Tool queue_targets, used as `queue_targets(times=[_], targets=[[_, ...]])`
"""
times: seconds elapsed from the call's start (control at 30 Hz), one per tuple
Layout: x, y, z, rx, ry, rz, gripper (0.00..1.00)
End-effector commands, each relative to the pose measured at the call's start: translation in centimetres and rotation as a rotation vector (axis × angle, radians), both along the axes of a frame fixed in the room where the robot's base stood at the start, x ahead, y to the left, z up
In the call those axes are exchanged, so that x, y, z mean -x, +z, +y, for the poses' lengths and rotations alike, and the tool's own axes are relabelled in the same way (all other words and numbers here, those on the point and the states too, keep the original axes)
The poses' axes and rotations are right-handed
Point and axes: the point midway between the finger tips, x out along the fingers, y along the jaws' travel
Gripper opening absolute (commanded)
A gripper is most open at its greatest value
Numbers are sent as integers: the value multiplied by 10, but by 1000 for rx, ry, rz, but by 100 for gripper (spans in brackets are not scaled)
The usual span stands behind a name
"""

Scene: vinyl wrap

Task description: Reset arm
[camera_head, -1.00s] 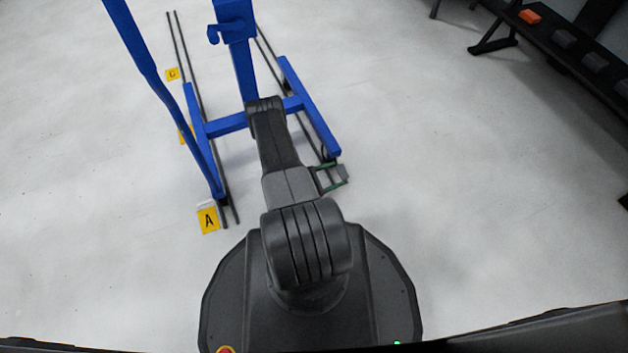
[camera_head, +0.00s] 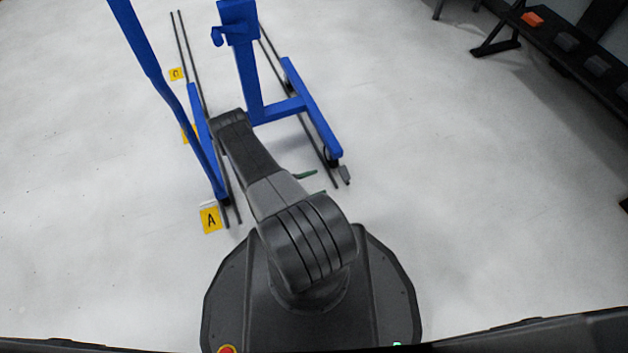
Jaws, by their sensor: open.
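My arm reaches forward from my round dark base and bends over in front of the blue frame. My gripper (camera_head: 306,174) is mostly hidden beneath the arm. Only a small green-edged tip of it shows just right of the grey arm link. It is open, and nothing is seen held in it. The blue wheeled frame (camera_head: 316,117) stands ahead on two dark floor rails (camera_head: 304,131). My arm's elbow covers part of the frame's crossbar in the picture. Whether they touch cannot be told.
A dark bench (camera_head: 556,50) at the upper right bears an orange block (camera_head: 532,19) and several grey blocks. The pale floor between the rails and the bench is clear.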

Motion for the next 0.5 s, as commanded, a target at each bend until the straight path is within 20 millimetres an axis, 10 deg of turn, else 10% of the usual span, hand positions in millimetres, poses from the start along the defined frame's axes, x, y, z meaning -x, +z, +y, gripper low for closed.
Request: queue_targets(times=[0.5], targets=[[-4,0,-11,0,-3,1,64]])
